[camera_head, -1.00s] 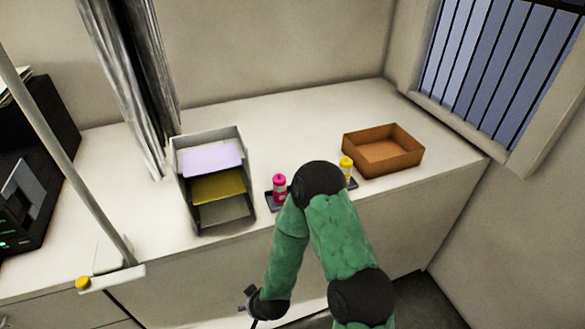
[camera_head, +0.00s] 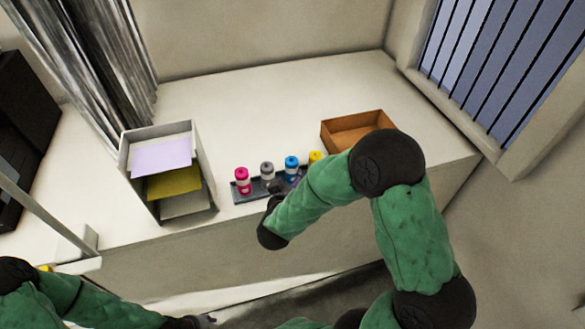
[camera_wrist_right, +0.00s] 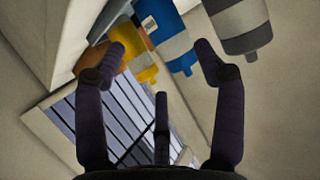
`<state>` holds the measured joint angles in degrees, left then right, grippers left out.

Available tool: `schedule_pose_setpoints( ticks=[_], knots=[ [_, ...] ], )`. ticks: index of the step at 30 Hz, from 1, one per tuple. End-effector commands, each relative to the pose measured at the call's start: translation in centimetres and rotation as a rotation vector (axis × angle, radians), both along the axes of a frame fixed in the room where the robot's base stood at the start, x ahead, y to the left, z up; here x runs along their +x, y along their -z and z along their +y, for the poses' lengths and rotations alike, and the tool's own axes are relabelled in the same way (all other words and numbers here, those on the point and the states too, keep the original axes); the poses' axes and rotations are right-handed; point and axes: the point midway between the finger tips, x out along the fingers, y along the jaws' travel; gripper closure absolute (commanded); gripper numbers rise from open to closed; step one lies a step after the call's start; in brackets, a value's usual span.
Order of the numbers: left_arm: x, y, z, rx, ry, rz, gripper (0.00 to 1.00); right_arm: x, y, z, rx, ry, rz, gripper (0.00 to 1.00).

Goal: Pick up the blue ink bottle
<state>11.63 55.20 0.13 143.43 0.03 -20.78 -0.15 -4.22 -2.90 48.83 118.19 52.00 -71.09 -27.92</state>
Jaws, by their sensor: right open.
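The blue ink bottle (camera_head: 291,166) stands upright in a dark tray (camera_head: 248,196) near the table's front edge, between a grey bottle (camera_head: 267,171) and a yellow bottle (camera_head: 314,157). A pink bottle (camera_head: 242,181) stands at the tray's left end. My right gripper (camera_head: 275,187) is at the tray's front, just below the grey and blue bottles. In the right wrist view my right gripper (camera_wrist_right: 160,62) is open and empty, with the blue bottle (camera_wrist_right: 168,35) ahead between its spread fingers. The grey bottle is near the right finger. My left gripper (camera_head: 200,321) is at the bottom edge, barely visible.
A brown box (camera_head: 350,128) stands right of the bottles, partly hidden by my right arm. A grey paper organizer (camera_head: 129,160) with lilac and yellow sheets stands to the left. The table (camera_head: 235,110) behind the bottles is clear.

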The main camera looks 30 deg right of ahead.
Motion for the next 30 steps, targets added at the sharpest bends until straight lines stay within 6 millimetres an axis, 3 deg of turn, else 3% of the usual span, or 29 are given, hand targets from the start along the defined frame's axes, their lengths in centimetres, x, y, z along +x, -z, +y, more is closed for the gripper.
schedule_pose_setpoints(
  ticks=[21, 30],
  knots=[
    [0.0, 1.1, 0.0, 0.000, 0.000, 0.000, 0.60, 5.6, 3.2, -4.8, 0.001, 0.000, 0.002, 0.30],
    [0.0, 1.1, 0.0, 0.000, 0.000, 0.000, 0.60, 6.0, 3.3, -5.1, 0.001, -0.002, 0.000, 0.30]
  ],
)
